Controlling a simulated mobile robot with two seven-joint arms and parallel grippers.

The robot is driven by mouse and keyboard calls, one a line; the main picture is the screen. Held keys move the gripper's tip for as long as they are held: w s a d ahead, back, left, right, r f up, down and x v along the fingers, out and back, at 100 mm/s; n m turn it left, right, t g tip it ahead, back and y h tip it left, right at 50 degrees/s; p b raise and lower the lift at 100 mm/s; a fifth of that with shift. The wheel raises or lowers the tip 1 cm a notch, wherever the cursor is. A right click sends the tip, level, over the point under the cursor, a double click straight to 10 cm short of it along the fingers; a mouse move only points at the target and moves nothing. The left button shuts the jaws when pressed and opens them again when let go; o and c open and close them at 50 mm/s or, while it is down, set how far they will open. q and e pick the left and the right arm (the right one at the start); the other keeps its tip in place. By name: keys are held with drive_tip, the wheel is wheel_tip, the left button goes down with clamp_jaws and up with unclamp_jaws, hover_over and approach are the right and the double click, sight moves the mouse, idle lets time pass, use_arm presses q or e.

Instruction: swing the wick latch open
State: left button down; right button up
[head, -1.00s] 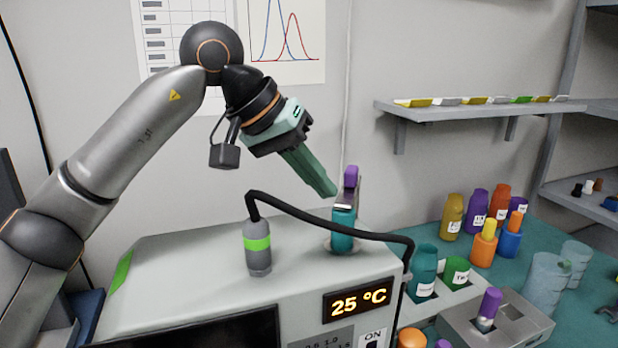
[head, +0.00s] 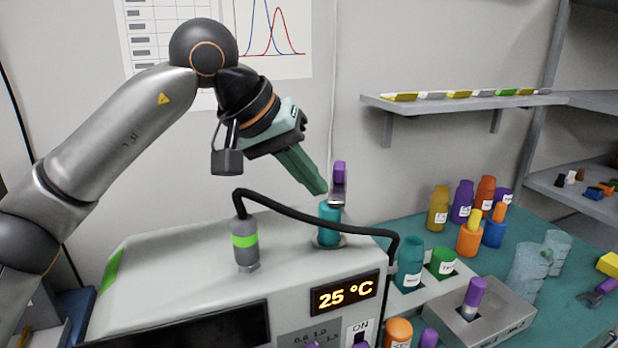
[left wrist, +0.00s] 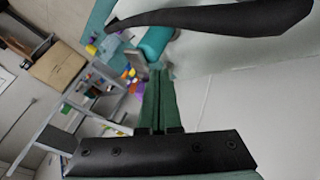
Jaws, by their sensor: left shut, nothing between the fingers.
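The wick latch appears to be the small grey metal arm (head: 338,192) with a purple tab (head: 340,168) on top. It stands over a teal vial (head: 329,224) set in the top of the white machine. My left gripper (head: 323,189) is shut and empty. Its green fingers slope down from the upper left, with the tips just left of the latch; I cannot tell whether they touch. In the left wrist view the shut fingers (left wrist: 156,80) point at a teal cylinder (left wrist: 156,42). My right gripper is not in view.
A black hose (head: 310,221) arches over the white machine (head: 165,265) from a grey, green-banded bottle (head: 245,243), passing in front of the teal vial. Several coloured bottles and a grey holder (head: 490,320) stand to the right. A shelf (head: 450,104) is on the wall behind.

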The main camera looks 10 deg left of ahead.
use_arm(q)
drive_tip(key=v, duration=1.2)
drive_tip(key=shift+s+r+p, duration=0.15)
drive_tip(key=shift+p, duration=0.25)
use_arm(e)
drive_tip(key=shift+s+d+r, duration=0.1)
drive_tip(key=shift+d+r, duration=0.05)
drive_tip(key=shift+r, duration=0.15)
use_arm(q)
drive_tip(key=shift+a, duration=0.15)
